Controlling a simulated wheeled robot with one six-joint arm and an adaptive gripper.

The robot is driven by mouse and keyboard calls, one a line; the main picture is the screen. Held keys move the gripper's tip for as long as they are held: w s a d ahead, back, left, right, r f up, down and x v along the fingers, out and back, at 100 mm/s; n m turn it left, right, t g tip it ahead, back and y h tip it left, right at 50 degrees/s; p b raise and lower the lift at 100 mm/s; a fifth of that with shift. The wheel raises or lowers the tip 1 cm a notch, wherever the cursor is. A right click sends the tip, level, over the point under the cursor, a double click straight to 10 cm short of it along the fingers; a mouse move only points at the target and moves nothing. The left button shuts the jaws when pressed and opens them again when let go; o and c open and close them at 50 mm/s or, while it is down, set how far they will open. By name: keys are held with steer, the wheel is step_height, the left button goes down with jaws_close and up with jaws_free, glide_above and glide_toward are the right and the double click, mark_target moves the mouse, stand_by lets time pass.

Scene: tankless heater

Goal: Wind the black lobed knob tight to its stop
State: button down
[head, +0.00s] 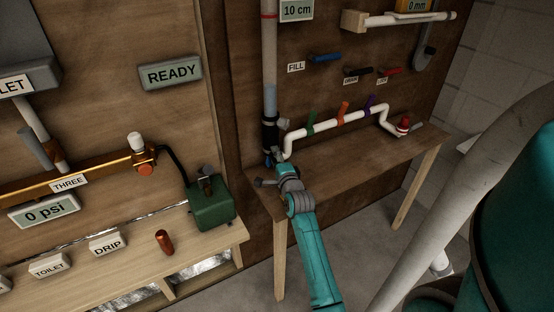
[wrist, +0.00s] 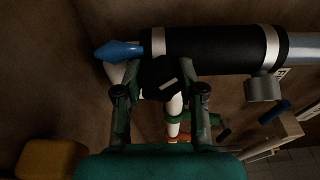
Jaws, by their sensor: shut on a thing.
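The black lobed knob (wrist: 160,76) is in the middle of the wrist view, with a pale mark on its face. It sits at the side of a black cylindrical housing (wrist: 205,48). My gripper (wrist: 160,92) has one finger on each side of the knob and is shut on it. In the head view my gripper (head: 278,158) is at the foot of the clear vertical tube (head: 269,60), by the black housing (head: 269,132). The knob cannot be made out there, behind my gripper.
A blue handle (wrist: 120,50) sticks out left of the housing in the wrist view. A grey fitting (wrist: 263,89) is to the right. A white pipe (head: 325,122) with green, orange and purple handles runs right above the wooden bench (head: 350,165). A green box (head: 210,207) stands left.

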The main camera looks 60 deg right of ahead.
steer(key=m, duration=0.7)
steer(key=shift+m, duration=0.4)
steer(key=shift+d, duration=0.1)
steer(key=c, duration=0.8)
jaws_free()
steer(key=shift+v, duration=2.5)
steer(key=shift+w, duration=0.1)
